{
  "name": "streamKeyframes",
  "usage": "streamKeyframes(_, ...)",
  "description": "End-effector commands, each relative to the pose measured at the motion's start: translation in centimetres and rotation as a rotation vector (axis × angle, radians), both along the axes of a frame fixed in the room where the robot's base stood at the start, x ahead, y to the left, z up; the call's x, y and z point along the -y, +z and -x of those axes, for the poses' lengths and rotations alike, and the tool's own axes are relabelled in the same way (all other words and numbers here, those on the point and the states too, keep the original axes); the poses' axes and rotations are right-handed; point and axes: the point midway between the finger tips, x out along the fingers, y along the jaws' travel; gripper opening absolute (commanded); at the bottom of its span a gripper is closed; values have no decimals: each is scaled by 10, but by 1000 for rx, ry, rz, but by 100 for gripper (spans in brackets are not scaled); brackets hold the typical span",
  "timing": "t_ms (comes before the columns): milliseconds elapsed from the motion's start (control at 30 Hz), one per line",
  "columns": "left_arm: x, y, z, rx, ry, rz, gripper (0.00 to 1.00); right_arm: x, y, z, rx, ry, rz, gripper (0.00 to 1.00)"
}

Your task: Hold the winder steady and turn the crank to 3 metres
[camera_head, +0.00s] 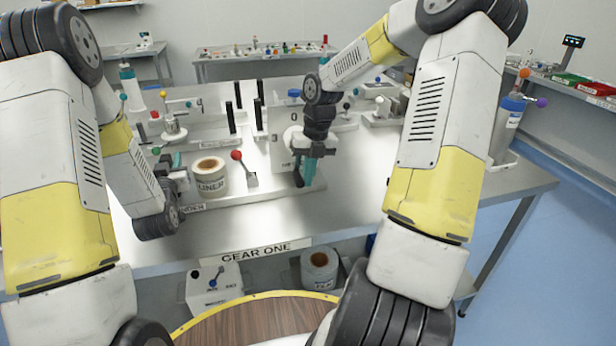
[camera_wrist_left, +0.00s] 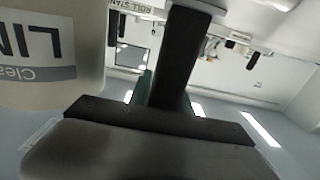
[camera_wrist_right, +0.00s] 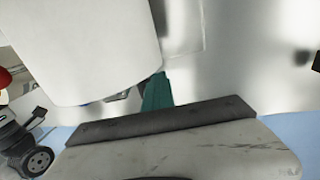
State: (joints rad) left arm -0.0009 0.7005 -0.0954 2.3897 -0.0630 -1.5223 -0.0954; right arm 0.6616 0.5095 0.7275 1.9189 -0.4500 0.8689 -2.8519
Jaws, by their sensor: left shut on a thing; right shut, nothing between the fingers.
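The winder's place is marked by a front label (camera_head: 190,208), partly covered by my left arm. My left gripper (camera_head: 176,165) is shut beside the liner roll, on a dark bar (camera_wrist_left: 180,55) that fills the middle of the left wrist view; I take it for the winder's grip. A white upright panel (camera_head: 281,150) bears a "0" and a "3". My right gripper (camera_head: 303,172) is shut and empty in front of this panel, pointing down. A pale rounded part hides much of the right wrist view. I cannot tell where the crank is or what the count reads.
The liner roll (camera_head: 209,178) stands close to my left gripper. A red-knobbed lever (camera_head: 250,180) stands between the grippers. Black posts (camera_head: 231,117) stand behind. The bench front, above the "GEAR ONE" label (camera_head: 266,251), is clear. A blue-capped bottle (camera_head: 508,125) is at right.

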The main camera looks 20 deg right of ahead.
Motion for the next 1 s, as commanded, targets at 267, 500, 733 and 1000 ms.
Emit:
streamKeyframes(267,4,2,0,4,-9,4,0,-3,-1,1,-2,2,-15,0)
streamKeyframes(500,4,2,0,4,-9,4,0,-4,-1,1,-3,4,-24,0)
streamKeyframes(733,4,2,0,4,-8,4,0,-5,-1,1,-4,3,-36,0)
streamKeyframes(1000,3,2,0,4,-8,4,0,-5,-2,1,-6,3,-50,0)
